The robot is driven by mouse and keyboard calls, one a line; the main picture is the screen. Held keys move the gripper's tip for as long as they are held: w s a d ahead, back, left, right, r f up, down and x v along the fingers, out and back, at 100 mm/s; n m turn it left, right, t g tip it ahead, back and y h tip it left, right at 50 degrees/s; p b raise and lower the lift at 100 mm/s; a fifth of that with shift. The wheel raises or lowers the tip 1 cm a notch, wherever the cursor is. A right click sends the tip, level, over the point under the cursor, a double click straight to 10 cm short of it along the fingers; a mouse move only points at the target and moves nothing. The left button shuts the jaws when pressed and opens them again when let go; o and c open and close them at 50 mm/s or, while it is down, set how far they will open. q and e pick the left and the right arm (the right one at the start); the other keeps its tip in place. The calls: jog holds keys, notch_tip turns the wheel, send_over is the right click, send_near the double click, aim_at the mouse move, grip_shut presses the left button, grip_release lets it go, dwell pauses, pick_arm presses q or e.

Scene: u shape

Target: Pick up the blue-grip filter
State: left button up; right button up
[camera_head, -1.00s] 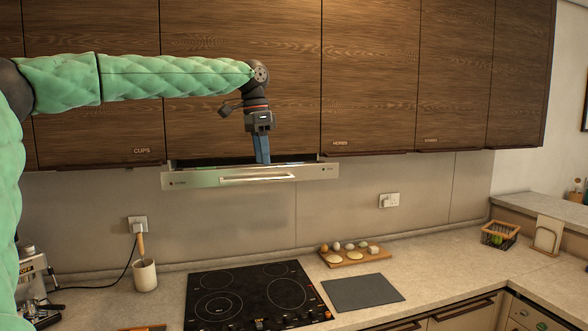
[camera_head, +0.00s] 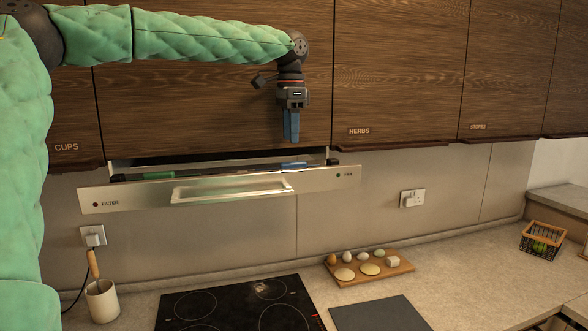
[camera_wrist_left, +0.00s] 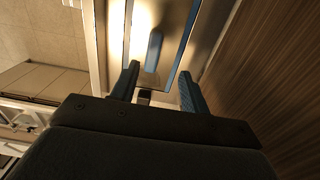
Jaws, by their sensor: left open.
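The range hood's drawer (camera_head: 250,187) is pulled out below the wall cabinets, its front labelled FILTER at the left. A small blue part (camera_head: 293,165) shows just above the drawer's front edge, near its right end; I take it for the filter's blue grip. In the left wrist view a blue grip (camera_wrist_left: 154,50) lies on a bright metal surface, beyond the fingertips and between their lines. My left gripper (camera_head: 291,140) points down above the drawer, open and empty; its two blue fingers also show in the left wrist view (camera_wrist_left: 157,82). Most of the filter is hidden by the drawer front.
Wooden cabinets (camera_head: 220,105) stand close behind my left gripper. Below are a black hob (camera_head: 240,309), a dark grey mat (camera_head: 380,315), a wooden board (camera_head: 372,275) with several food items, a utensil pot (camera_head: 102,302) and a wire basket (camera_head: 541,242). The counter at right has free room.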

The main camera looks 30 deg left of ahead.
aim_at(293, 162)
pick_arm(q)
jog(key=shift+d, duration=0.1)
jog(key=shift+s+f+p, duration=0.25)
jog(key=shift+f+p, duration=0.25)
jog(key=shift+f, duration=0.15)
jog(key=shift+w+f+p, duration=0.1)
jog(key=shift+f+p, duration=0.2)
jog(key=shift+f, duration=0.25)
jog(key=f+p, duration=0.1)
jog(key=d+f+p, duration=0.1)
jog(key=f+p, duration=0.1)
jog(key=shift+f, duration=0.85)
jog(key=shift+a+f, duration=0.15)
jog(key=shift+f, duration=0.1)
jog(key=shift+r, duration=0.1)
jog(key=c, duration=1)
pick_arm(e)
jog(key=s+r, duration=0.3)
jog(key=s, duration=0.1)
jog(key=shift+d+r, duration=0.35)
jog(key=shift+f, duration=0.1)
